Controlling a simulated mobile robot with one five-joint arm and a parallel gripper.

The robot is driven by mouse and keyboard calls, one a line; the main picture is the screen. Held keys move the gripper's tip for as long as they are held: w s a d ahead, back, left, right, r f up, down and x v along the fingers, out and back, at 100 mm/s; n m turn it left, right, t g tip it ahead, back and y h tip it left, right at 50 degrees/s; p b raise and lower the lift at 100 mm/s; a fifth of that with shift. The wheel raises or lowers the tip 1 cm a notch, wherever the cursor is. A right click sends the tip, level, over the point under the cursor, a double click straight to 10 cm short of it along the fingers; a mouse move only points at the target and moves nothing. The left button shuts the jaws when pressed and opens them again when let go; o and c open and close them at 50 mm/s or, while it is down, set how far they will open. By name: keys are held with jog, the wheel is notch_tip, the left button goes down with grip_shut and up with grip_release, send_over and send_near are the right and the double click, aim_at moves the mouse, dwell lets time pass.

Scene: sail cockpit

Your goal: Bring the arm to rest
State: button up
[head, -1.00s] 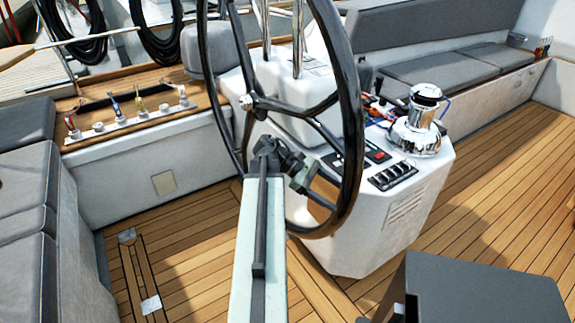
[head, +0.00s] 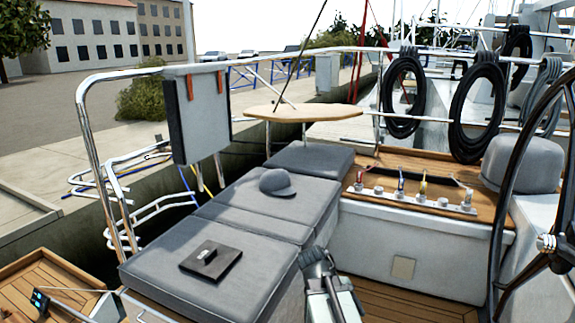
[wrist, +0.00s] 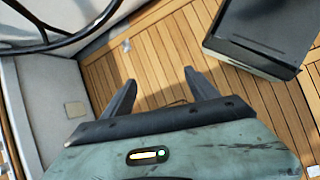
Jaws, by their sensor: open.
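My gripper (head: 318,262) shows at the bottom middle of the head view, at the end of my pale arm. It is in front of the grey cushioned bench (head: 325,192) as seen from the head. In the wrist view my gripper (wrist: 161,82) has its two dark fingers spread apart. Nothing is between them. Teak floor (wrist: 165,45) lies below the fingers.
A steering wheel (head: 502,200) stands at the right edge; its rim (wrist: 62,40) shows at the wrist view's upper left. A grey cap (head: 277,183) and a dark flat object (head: 211,260) lie on the bench. Coiled black lines (head: 478,112) hang on the rail.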

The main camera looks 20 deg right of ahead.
jog(key=w+a+f+m+t+y, duration=0.2)
jog(key=w+a+m+y, duration=0.1)
jog(key=a, duration=0.7)
jog(key=w+a+f+m+t+y, duration=0.1)
jog(key=w+a+f+m+y, duration=0.15)
jog(key=a, duration=0.75)
notch_tip(320, 180, up, 15)
jog(key=m+p, duration=0.1)
jog(key=p, duration=1.3)
jog(key=shift+r, duration=0.15)
jog(key=shift+w+m, duration=0.1)
jog(key=shift+m, duration=0.15)
